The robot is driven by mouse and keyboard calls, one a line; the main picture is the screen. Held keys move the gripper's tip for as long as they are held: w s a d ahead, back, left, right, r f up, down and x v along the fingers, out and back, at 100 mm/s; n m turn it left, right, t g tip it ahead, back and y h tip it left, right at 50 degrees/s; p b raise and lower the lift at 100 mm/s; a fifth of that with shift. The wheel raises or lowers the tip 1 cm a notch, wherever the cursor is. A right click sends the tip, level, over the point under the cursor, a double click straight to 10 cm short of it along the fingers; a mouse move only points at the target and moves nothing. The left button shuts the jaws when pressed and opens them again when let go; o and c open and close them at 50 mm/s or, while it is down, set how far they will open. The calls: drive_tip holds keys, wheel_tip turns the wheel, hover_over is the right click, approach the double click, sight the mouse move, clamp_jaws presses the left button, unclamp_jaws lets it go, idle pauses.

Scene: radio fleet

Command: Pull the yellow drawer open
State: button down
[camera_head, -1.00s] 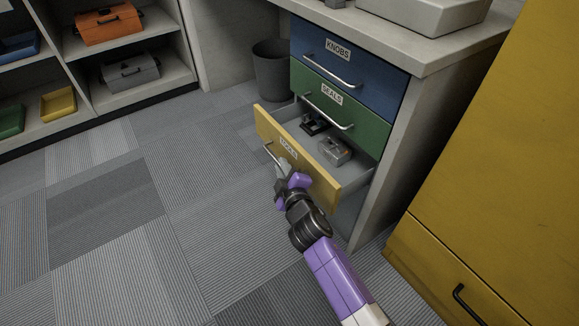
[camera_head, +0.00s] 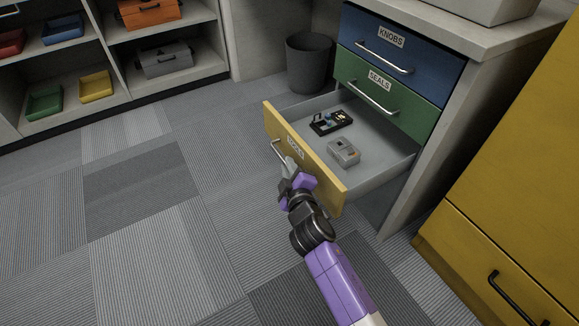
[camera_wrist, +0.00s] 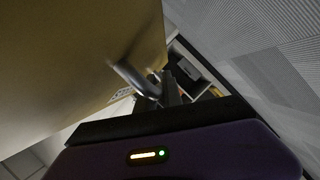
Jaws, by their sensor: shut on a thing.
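The yellow drawer (camera_head: 318,172) is the lowest of three in the desk unit and stands well out from it. Its silver bar handle (camera_head: 278,150) is on the front face. In the wrist view the handle (camera_wrist: 135,80) runs between the fingers, beside the yellow front (camera_wrist: 75,60). Inside the drawer lie a black device with small coloured parts (camera_head: 331,121) and a grey box-shaped device (camera_head: 343,152). The drawer label is partly hard to read.
Above are the shut green SEALS drawer (camera_head: 400,105) and blue KNOBS drawer (camera_head: 425,70). A dark bin (camera_head: 309,65) stands behind the yellow drawer. A yellow cabinet (camera_head: 510,215) is at the right. Shelves with trays and toolboxes are back left. The carpet at left is clear.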

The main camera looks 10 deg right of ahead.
drive_tip(key=c, duration=1.8)
unclamp_jaws()
drive_tip(key=shift+o, duration=0.2)
drive_tip(key=p+v, duration=0.3)
drive_tip(key=v, duration=0.5)
